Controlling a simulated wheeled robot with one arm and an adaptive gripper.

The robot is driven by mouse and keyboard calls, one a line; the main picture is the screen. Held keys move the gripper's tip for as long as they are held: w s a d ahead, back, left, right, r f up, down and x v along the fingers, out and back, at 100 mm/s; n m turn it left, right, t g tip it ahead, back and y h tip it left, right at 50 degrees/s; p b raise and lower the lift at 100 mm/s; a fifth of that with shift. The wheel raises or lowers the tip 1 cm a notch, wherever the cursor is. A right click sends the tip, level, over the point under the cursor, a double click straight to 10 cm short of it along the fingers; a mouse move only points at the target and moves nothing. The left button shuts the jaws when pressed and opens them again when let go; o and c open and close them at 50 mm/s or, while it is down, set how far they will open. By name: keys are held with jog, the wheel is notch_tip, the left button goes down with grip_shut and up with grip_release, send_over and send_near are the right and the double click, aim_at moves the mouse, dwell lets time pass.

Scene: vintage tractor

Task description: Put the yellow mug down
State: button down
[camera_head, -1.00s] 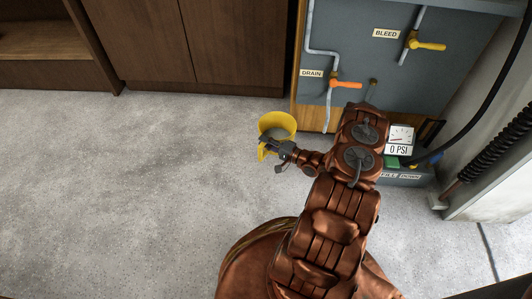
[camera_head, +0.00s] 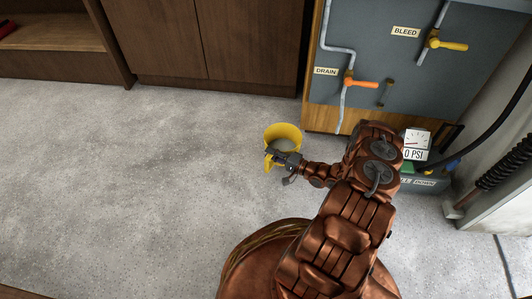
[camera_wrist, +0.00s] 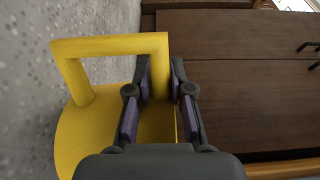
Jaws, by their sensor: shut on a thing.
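The yellow mug (camera_head: 296,133) is in the middle of the head view, in front of the left end of the grey panel. Its open top faces up toward the head camera. My gripper (camera_head: 275,157) is shut on the mug at its near side, where the handle is. In the wrist view, the mug's squared handle (camera_wrist: 112,45) shows at the left, and a yellow part of the mug lies between my fingers (camera_wrist: 160,85). I cannot tell whether the mug's base touches the floor.
Bare grey floor (camera_head: 130,180) lies open to the left. A dark wooden cabinet (camera_head: 205,45) stands behind. A grey panel (camera_head: 375,55) with an orange drain valve (camera_head: 361,83) and a yellow bleed valve (camera_head: 447,44) stands at the right. A red object (camera_head: 8,29) sits on the shelf at far left.

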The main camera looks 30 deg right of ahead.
jog(key=w+f+b, duration=0.3)
jog(key=w+f, duration=0.1)
jog(key=w, duration=0.1)
jog(key=shift+w+d+b, duration=0.3)
jog(key=shift+w+d, duration=0.05)
jog(key=shift+w, duration=0.05)
jog(key=shift+f, duration=0.15)
jog(key=c, duration=1)
grip_release()
jog(key=shift+c, duration=0.2)
